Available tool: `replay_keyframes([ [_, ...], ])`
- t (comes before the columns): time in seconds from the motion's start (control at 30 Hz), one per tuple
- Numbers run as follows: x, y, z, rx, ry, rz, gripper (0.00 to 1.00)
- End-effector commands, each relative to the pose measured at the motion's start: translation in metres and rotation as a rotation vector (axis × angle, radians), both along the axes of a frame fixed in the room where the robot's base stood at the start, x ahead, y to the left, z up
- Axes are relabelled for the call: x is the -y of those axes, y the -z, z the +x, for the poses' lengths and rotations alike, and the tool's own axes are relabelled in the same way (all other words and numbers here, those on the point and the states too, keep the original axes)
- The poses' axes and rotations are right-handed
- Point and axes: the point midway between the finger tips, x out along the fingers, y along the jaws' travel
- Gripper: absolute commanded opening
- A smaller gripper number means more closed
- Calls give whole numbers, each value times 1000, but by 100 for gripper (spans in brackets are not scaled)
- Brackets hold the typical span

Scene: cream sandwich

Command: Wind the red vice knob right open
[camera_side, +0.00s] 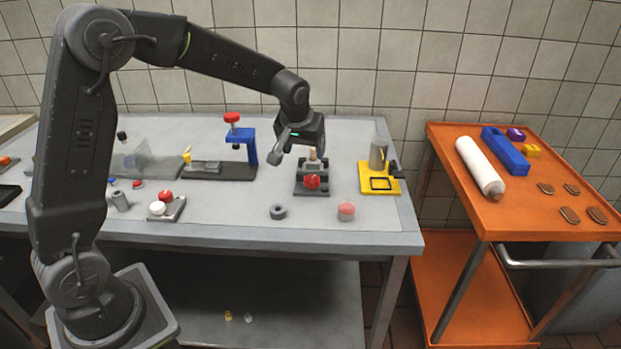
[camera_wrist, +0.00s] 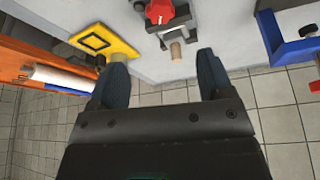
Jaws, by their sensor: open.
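The red vice knob (camera_side: 312,182) is on the front of a small dark grey vice (camera_side: 312,166) near the table's front right. A tan piece (camera_side: 313,154) stands up at the vice's jaws; I cannot tell whether it is clamped. In the wrist view the red knob (camera_wrist: 160,12) is at the top edge, beyond the tan piece (camera_wrist: 176,51). My gripper (camera_side: 282,148) is above and behind the vice, just left of it in the side view. In the wrist view its fingers (camera_wrist: 162,58) are wide apart with nothing between them, clear of the knob.
A blue press (camera_side: 246,138) with its own red knob (camera_side: 232,118) stands left of the vice. A yellow-based stand (camera_side: 381,184) is to the right. A grey ring (camera_side: 278,211) and a pink-red disc (camera_side: 346,210) lie in front. An orange trolley (camera_side: 480,220) stands farther right.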

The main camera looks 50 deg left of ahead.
Motion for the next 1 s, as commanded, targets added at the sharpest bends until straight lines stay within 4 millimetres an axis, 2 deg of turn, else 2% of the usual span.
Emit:
replay_keyframes([
  [0.4,-15,76,26,-8,6,3,73],
  [0.6,-21,105,37,-6,6,3,73],
  [0.8,-24,119,42,-4,8,4,73],
  [1.0,-25,121,43,-5,8,4,73],
])
